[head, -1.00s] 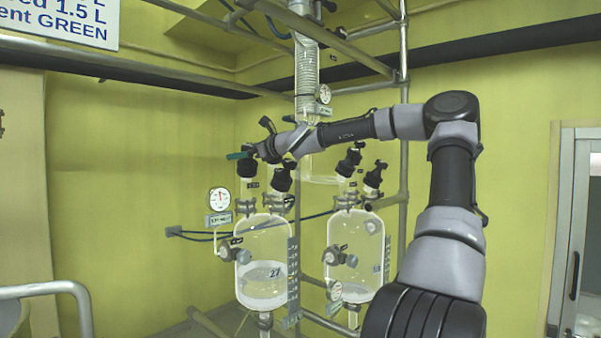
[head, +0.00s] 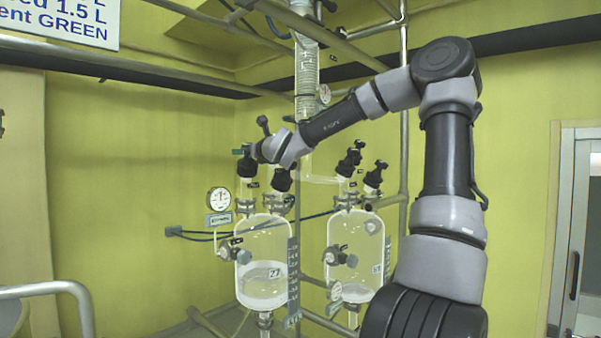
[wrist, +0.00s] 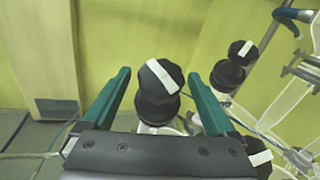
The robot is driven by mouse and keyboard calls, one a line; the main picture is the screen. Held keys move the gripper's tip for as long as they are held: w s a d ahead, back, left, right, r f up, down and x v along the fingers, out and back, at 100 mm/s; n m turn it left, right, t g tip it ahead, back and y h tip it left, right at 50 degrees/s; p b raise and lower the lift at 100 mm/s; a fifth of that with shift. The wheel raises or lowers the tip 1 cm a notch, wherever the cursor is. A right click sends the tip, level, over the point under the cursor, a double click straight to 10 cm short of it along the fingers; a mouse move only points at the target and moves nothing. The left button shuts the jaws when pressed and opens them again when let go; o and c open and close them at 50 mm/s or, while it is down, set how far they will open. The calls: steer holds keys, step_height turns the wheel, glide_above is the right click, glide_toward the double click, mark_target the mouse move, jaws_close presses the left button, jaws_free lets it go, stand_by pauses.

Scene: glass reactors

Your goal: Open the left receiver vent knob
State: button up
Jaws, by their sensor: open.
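The left receiver (head: 262,262) is a clear glass vessel, partly filled with pale liquid. Two black knobs stand on its top, a left one (head: 247,167) and a right one (head: 281,180). My gripper (wrist: 159,76) is open, with green fingers. In the wrist view, a black faceted knob (wrist: 160,90) with a white stripe lies between the fingers, with a gap visible on both sides. The stripe runs diagonally. In the head view, my gripper is at the left top knob and partly covers it. I cannot read which knob is the vent.
A second black striped knob (wrist: 228,76) stands just right of the right finger. The right receiver (head: 355,255) has its own black top knobs (head: 350,163). A gauge (head: 219,200) is left of the left receiver. Metal frame pipes (head: 403,120) stand behind.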

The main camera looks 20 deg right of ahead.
steer(key=s+d+f+n+g, duration=0.2)
steer(key=s+n+g, duration=0.1)
steer(key=s+n, duration=0.8)
steer(key=s+d+f+n+g, duration=0.3)
steer(key=s+n, duration=0.8)
steer(key=s, duration=1)
steer(key=shift+s+f+n+g+y, duration=0.15)
steer(key=shift+n+g+y, duration=0.25)
steer(key=shift+g, duration=0.3)
steer(key=shift+d, duration=0.1)
